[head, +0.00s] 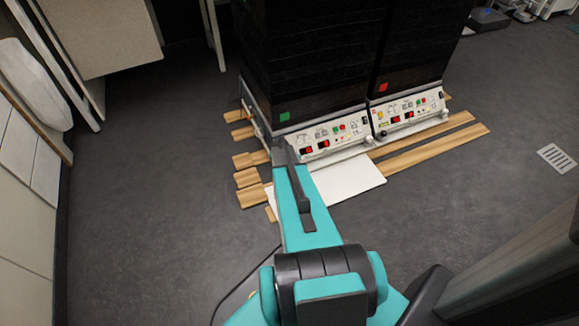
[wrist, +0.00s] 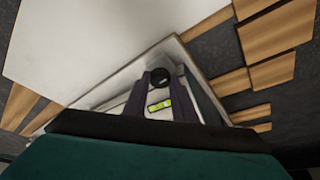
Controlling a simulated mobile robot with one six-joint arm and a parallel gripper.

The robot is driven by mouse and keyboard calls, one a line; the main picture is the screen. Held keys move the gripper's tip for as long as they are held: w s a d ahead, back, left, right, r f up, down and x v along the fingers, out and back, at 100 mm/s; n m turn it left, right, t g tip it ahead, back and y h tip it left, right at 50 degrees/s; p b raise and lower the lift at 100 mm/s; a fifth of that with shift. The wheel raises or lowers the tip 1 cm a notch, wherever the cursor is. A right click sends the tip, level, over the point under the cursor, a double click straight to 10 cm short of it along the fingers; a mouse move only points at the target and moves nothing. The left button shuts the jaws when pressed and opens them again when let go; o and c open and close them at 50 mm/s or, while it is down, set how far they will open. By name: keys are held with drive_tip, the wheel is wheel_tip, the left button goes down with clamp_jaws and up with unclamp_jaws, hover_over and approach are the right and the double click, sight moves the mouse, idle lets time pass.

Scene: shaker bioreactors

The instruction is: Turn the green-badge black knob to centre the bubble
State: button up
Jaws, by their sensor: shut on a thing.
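The black shaker unit with the green badge (head: 285,117) stands at the centre left in the head view. My gripper (head: 281,146) is at the left end of its white front panel (head: 322,139). In the wrist view my gripper (wrist: 162,84) has its two dark fingers on either side of a round black knob (wrist: 161,76) and is shut on it. A yellow-green bubble level (wrist: 159,105) lies between the fingers, near the knob. The bubble's position in it is too small to tell. In the head view my arm hides the knob and level.
A second black unit with a red badge (head: 383,87) stands close on the right. A white board (head: 345,183) lies on wooden slats (head: 440,144) before the units. Grey floor (head: 150,190) is open on the left. A cabinet (head: 30,165) lines the left edge.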

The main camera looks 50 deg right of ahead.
drive_tip(key=shift+w+m+g+b, duration=0.1)
drive_tip(key=shift+m+g+b, duration=0.55)
drive_tip(key=shift+m, duration=1.25)
drive_tip(key=shift+g, duration=0.25)
drive_tip(key=o, duration=0.8)
drive_tip(key=shift+c, duration=0.2)
drive_tip(key=shift+n, duration=0.3)
drive_tip(key=shift+n+t+p, duration=0.6)
drive_tip(key=shift+n, duration=0.4)
drive_tip(key=shift+s+n+t, duration=0.2)
drive_tip(key=shift+n+t, duration=0.2)
drive_tip(key=shift+n, duration=0.8)
drive_tip(key=shift+d+n+t+y, duration=0.1)
drive_tip(key=shift+n+t+y, duration=0.25)
drive_tip(key=shift+n, duration=0.55)
drive_tip(key=shift+s+d+n+t+y+b, duration=0.15)
drive_tip(key=shift+n+t+y+b, duration=0.25)
drive_tip(key=shift+n, duration=1.1)
